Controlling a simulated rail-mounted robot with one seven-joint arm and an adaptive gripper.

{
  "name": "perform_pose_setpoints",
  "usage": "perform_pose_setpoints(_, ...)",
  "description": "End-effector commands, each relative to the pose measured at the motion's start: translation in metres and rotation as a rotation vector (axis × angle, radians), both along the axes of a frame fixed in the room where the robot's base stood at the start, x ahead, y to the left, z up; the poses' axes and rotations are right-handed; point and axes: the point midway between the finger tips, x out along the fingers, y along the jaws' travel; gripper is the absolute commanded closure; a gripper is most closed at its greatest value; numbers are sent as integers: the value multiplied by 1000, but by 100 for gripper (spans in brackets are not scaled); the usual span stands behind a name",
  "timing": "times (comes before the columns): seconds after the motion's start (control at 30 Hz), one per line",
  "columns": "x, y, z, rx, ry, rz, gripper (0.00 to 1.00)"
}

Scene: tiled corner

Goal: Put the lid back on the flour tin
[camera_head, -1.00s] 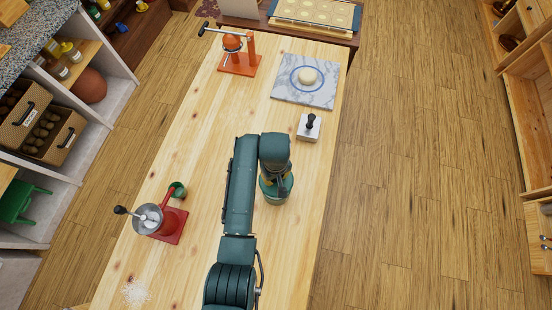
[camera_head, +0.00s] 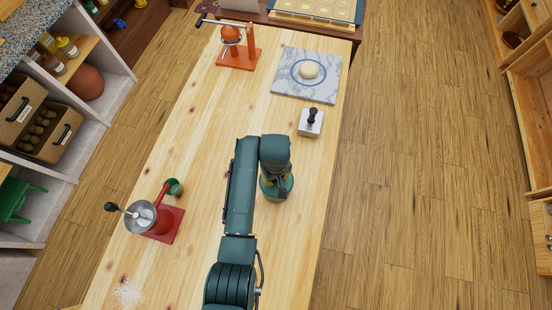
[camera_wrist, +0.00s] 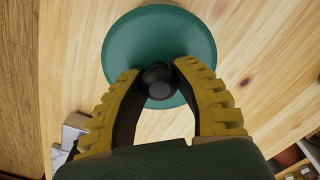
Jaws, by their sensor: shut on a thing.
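The lid (camera_wrist: 160,38) is a round green disc with a black knob (camera_wrist: 159,82). In the wrist view, my gripper (camera_wrist: 158,72) has its two yellow-padded fingers closed around the knob. In the head view, my gripper is at the middle of the table, mostly hidden by my arm. A round green shape (camera_head: 277,196) shows right under it there. I cannot tell how much of that shape is lid and how much is the flour tin. The tin is not seen apart from the lid, and any gap between them is hidden.
A red hand mill (camera_head: 150,218) and a small green cup (camera_head: 174,187) stand to the left. A metal block with a black handle (camera_head: 311,121), a marble board with dough (camera_head: 325,88) and an orange press (camera_head: 240,57) are farther back. The wooden table (camera_head: 195,235) is bare between them.

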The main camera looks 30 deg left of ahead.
Motion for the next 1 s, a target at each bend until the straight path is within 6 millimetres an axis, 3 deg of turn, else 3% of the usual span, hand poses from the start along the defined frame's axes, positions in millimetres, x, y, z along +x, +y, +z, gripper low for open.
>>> perform_pose_setpoints(1.0, -1, -1, -5, 0, 0, 0, 100)
